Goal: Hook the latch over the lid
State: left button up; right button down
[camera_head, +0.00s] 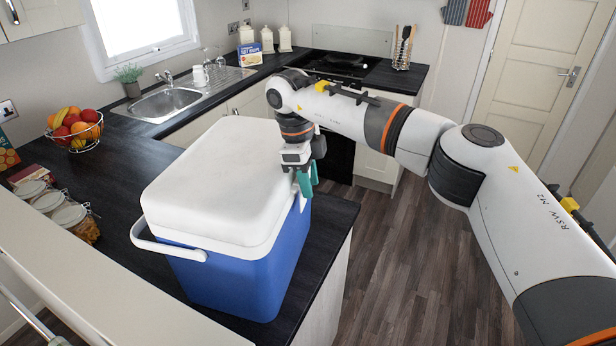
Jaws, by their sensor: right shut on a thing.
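The cool box (245,272) has a blue body and stands on the dark worktop. Its white lid (215,180) lies down flat on the body and looks closed. The white carry handle (165,246) sticks out low at the left side. My right gripper (306,180), with teal fingertips, points down at the right side of the box, close to the lid's edge. It is shut on what seems to be the latch, which the fingers hide. My left gripper is out of view.
A fruit basket (76,132) and several glass jars (75,220) stand left of the box. Behind are a sink (165,102) and a hob (335,64). The worktop ends just right of the box; open wooden floor (400,270) lies beyond.

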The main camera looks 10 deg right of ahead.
jog(key=shift+s+a+f, duration=0.1)
jog(key=shift+s+f, duration=0.05)
jog(key=shift+f, duration=0.05)
jog(key=c, duration=1.3)
grip_release()
jog(key=shift+c, duration=0.2)
jog(key=o, duration=0.4)
jog(key=shift+s+r, duration=0.1)
jog(key=shift+a, duration=0.1)
jog(key=shift+w, duration=0.25)
jog(key=shift+r, duration=0.25)
jog(key=r, duration=0.3)
jog(key=a+r+b, duration=0.1)
jog(key=r, duration=0.3)
jog(key=a+r+b, duration=0.1)
jog(key=r, duration=0.3)
jog(key=shift+w+r, duration=0.15)
jog(key=shift+w, duration=0.2)
